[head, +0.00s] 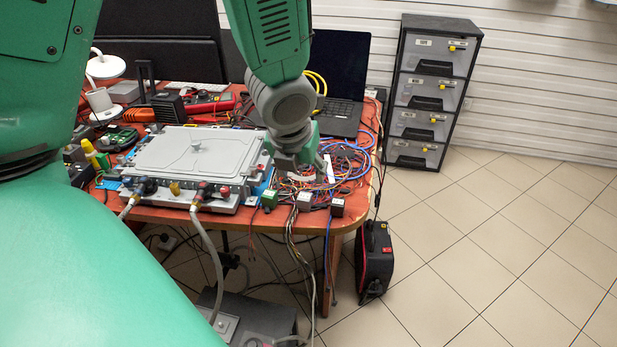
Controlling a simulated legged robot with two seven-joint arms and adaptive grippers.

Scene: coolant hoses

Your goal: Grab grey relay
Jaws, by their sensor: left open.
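The grey relay (305,201) is a small box at the front edge of the orange-red table (250,217), right of the grey plate, with wires hanging below it. A green relay (269,199) sits to its left and a dark relay with a pale face (337,207) to its right. My left gripper (303,171) is open above and behind the grey relay, over the bundle of wires, apart from the relay. Its fingers are small and partly blend with the wires. My right gripper is not in view.
A grey cold plate with hose fittings (190,153) lies left of the gripper. Blue and coloured cables (345,163) crowd the table's right end. A laptop (340,85) stands behind. A black-red case (375,258) and a drawer cabinet (433,90) stand on the floor.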

